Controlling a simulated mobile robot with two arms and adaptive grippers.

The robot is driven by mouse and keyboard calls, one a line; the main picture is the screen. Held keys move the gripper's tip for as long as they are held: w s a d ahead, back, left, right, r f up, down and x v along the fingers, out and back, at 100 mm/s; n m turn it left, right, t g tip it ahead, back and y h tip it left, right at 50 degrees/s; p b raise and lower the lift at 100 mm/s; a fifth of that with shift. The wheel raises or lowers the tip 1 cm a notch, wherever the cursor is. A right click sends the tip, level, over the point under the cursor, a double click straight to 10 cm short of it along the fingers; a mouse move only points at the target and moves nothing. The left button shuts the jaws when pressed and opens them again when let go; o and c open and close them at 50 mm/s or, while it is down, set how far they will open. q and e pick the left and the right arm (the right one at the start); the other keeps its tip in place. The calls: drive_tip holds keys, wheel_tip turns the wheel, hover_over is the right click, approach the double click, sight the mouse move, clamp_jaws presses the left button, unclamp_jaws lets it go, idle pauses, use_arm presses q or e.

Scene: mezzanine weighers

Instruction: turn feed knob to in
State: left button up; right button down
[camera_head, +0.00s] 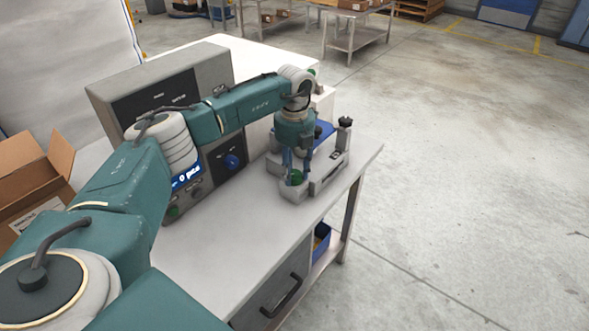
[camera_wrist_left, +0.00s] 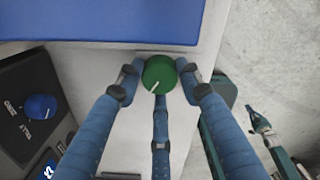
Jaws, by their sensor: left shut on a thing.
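A green round knob (camera_wrist_left: 159,75) with a white pointer line sits between my left gripper's fingers (camera_wrist_left: 160,88) in the left wrist view. The line slants toward the lower left. My left gripper is shut on this knob, with fingers at its left, right and lower sides. In the head view my left gripper (camera_head: 296,165) points down at the grey unit on the bench, and the green knob (camera_head: 296,177) shows between the fingers. No marking around the knob can be read. What seems to be my right gripper (camera_wrist_left: 259,120) shows small at the right of the wrist view; its fingers are unclear.
A grey panel box with a blue knob (camera_head: 231,161) stands left of the gripper; the blue knob also shows in the wrist view (camera_wrist_left: 40,107). A black knob (camera_head: 345,122) rises on the unit's far side. Bare bench top (camera_head: 225,250) lies nearer me, with open floor right.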

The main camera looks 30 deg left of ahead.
sight(294, 174)
use_arm(q)
drive_tip(key=n, duration=0.3)
drive_tip(key=n+p, duration=0.1)
drive_tip(key=n, duration=0.1)
drive_tip(key=shift+w+a+r+n, duration=0.1)
drive_tip(key=shift+r+n, duration=0.1)
drive_tip(key=shift+n, duration=0.2)
idle(0.4)
drive_tip(key=o, duration=1)
drive_tip(key=shift+o, duration=0.7)
drive_tip(key=shift+f, duration=0.1)
wheel_tip(294, 174, up, 12)
